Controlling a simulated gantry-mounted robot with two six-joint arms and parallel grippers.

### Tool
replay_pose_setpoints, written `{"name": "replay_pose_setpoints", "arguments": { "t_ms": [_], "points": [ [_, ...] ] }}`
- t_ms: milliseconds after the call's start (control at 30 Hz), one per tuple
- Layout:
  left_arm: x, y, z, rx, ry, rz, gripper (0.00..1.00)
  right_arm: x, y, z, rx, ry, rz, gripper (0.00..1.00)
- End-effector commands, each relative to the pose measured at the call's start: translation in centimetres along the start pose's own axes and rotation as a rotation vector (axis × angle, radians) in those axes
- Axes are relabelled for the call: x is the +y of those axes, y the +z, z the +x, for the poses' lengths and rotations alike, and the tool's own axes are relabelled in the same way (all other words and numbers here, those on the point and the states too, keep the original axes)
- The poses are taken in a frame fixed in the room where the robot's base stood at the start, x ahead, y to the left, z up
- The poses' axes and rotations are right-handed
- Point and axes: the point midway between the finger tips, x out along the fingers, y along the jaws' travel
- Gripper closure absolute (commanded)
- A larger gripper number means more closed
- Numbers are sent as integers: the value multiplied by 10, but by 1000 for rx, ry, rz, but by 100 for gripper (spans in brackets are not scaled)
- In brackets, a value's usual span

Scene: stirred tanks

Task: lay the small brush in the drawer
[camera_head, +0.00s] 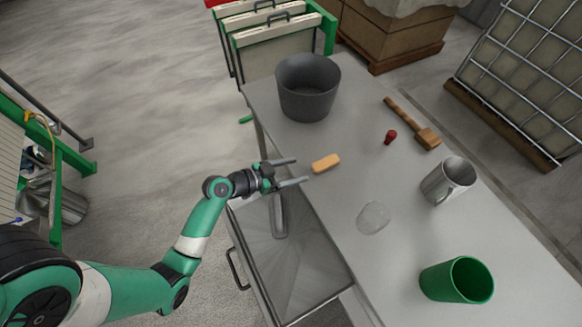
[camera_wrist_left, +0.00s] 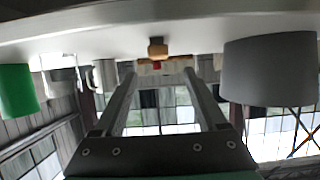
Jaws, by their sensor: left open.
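The small brush (camera_head: 326,163), a tan block with rounded ends, lies on the grey table near its left edge. It also shows in the left wrist view (camera_wrist_left: 176,66), just beyond the fingertips. My left gripper (camera_head: 300,171) is open and empty, with its fingers pointing at the brush from the left and a small gap between. The drawer (camera_head: 300,272) is pulled out from under the table, below and in front of my gripper. Its visible inside is bare metal, and my forearm does not cover it. My right gripper is not in view.
On the table (camera_head: 335,208) stand a dark grey bucket (camera_head: 308,90), a metal mug (camera_head: 447,181) and a green cup (camera_head: 457,280).

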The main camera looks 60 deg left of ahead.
Motion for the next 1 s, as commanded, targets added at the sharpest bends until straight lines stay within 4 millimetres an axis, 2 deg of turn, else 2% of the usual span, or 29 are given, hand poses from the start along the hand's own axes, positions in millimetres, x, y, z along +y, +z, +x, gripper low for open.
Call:
{"name": "replay_pose_setpoints", "arguments": {
  "t_ms": [33,133,467,567,667,767,800,833,867,900,933,1000],
  "points": [
    [0,-2,-7,-1,-1,-2,26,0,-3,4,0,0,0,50],
    [0,-1,-13,0,0,0,26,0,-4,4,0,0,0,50],
    [0,0,-13,0,1,0,26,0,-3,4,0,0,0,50],
    [-1,-13,-10,16,-3,18,26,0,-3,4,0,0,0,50],
    [-3,-65,-1,79,-17,77,26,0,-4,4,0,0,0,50],
    [6,-160,5,212,-46,157,26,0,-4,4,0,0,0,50],
    [15,-206,2,285,-58,183,26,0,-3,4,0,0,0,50],
    [23,-240,-3,345,-66,198,26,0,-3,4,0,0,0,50],
    [33,-275,-10,410,-73,208,26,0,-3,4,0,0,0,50],
    [48,-319,-23,497,-79,215,26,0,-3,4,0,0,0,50],
    [60,-350,-36,565,-82,214,26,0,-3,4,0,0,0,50],
    [89,-416,-74,730,-80,195,26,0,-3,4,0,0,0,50]
  ]
}}
